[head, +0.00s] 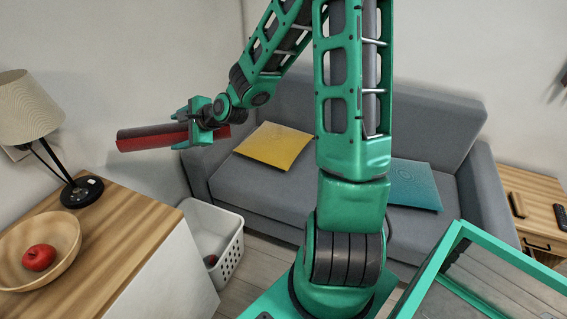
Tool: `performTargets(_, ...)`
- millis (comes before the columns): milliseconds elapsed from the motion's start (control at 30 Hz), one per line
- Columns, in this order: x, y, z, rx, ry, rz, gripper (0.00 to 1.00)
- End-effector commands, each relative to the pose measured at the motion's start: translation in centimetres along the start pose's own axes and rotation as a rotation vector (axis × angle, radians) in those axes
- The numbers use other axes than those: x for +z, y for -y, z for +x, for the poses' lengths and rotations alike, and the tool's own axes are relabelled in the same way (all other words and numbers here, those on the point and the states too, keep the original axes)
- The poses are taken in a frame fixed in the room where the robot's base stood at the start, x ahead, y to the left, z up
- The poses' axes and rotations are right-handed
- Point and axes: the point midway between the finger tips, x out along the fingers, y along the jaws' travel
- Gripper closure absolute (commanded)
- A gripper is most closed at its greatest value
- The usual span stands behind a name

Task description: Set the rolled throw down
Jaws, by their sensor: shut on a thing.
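The rolled throw (150,138) is a dark red and grey roll at the left of the head view. My gripper (190,132) is shut on it near its right end. The roll lies roughly level in the air, its long end pointing left, between the lamp and the grey sofa (270,188). It appears apart from any surface. The jaws hide part of the roll.
A white basket (213,240) stands on the floor below. A wooden table (110,240) at left holds a lamp (80,190) and a bowl (65,262) with a red apple. Yellow (272,146) and blue (415,184) cushions lie on the sofa. A side table (530,200) stands right.

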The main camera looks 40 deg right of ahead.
Motion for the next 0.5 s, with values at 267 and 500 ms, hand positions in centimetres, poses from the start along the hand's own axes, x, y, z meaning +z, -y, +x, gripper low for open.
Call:
performTargets(267,-1.0,0.4,-0.2,-0.007,-0.007,0.007,0.7)
performTargets(500,-7.0,-0.3,-0.1,-0.02,-0.029,0.032,0.7)
